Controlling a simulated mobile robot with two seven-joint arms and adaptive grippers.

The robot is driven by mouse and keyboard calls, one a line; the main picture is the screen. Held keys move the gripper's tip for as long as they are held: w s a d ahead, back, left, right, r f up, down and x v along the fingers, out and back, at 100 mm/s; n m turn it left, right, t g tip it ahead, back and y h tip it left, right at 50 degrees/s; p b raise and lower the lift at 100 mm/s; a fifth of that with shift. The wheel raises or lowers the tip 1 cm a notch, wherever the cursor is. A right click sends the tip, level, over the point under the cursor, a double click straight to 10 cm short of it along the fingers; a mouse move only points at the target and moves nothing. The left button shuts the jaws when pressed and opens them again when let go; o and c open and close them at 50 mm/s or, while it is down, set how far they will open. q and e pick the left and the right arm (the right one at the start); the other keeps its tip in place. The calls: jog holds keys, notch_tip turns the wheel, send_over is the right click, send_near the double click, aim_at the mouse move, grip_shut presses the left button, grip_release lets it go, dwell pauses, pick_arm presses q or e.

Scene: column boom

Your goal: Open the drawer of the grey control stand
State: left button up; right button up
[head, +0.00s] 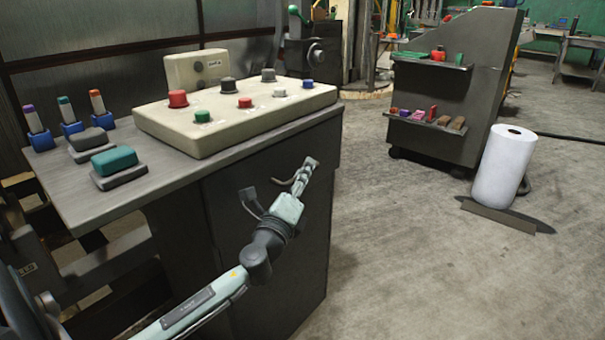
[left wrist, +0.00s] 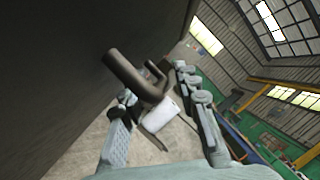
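The grey control stand (head: 225,200) fills the left and middle of the head view, with a dark front and a lighter top. In the left wrist view its dark face (left wrist: 70,70) is at the left, and a dark bar handle (left wrist: 128,72) sticks out from it. In the head view, my left gripper (head: 304,172) is at the stand's front, near its right edge. Its fingers are apart in the left wrist view (left wrist: 154,84), with the handle between or just beyond their tips; I cannot tell if they touch. No drawer gap is visible. My right gripper is not in view.
A cream button panel (head: 240,112) sits on the stand's top, beside colored markers (head: 70,115) and two pads (head: 115,162). A dark cart (head: 440,95) and a white roll (head: 503,168) stand at the right. The concrete floor (head: 420,260) right of the stand is clear.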

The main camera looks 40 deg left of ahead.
pick_arm(q)
jog(key=shift+c, duration=0.6)
grip_shut()
jog(key=s+d+b, duration=0.1)
jog(key=s+d, duration=0.1)
jog(key=d, duration=2.1)
jog(key=shift+d, duration=0.25)
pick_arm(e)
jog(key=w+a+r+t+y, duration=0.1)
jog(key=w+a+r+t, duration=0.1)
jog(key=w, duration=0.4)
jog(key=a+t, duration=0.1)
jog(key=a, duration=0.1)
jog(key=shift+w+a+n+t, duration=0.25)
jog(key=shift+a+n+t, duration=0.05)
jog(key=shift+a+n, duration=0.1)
pick_arm(q)
jog(key=shift+o, duration=0.6)
grip_release()
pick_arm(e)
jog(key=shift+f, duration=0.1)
